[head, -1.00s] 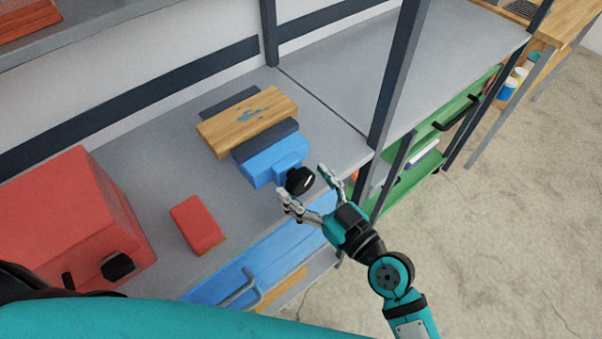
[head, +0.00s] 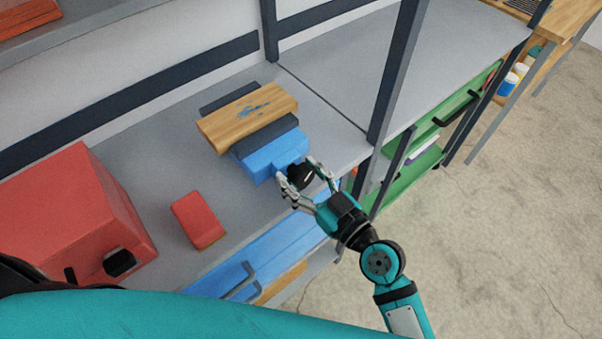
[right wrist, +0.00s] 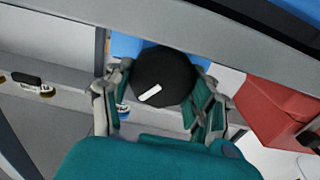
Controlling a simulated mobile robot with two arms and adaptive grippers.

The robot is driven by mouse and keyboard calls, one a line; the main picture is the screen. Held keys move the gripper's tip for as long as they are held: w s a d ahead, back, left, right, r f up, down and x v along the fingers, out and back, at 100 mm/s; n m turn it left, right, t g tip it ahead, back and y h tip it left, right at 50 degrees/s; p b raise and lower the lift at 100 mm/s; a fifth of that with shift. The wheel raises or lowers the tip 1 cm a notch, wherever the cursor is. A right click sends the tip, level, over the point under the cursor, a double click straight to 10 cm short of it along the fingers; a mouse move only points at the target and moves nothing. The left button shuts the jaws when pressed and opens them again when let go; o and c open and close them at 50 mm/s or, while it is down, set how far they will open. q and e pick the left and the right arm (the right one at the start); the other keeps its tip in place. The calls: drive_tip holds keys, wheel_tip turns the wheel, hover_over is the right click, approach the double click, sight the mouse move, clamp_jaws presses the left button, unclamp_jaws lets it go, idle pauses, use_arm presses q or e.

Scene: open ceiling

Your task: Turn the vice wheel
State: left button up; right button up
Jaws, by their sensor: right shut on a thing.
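The blue vice (head: 270,155) sits on the grey workbench with a wooden block (head: 247,117) between its dark jaws. Its round black wheel (head: 300,176) faces the front edge of the bench and carries a white mark. My right gripper (head: 307,172) has its fingers on either side of the wheel and is shut on it. In the right wrist view the wheel (right wrist: 163,76) sits between the two fingers, its white mark tilted up to the right. My left gripper is not in view.
A red box (head: 75,215) and a small red block (head: 198,219) stand on the bench (head: 165,180) to the left. A dark upright post (head: 397,75) rises right of the vice. Blue drawers (head: 240,277) lie below the bench edge.

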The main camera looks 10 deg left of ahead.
sight(303, 169)
drive_tip(key=m, duration=0.3)
drive_tip(key=shift+p, duration=0.35)
drive_tip(key=shift+w+d+m, duration=0.1)
drive_tip(key=shift+m, duration=1.8)
drive_tip(key=o, duration=1.1)
wheel_tip(303, 169, up, 10)
drive_tip(key=shift+f, duration=0.1)
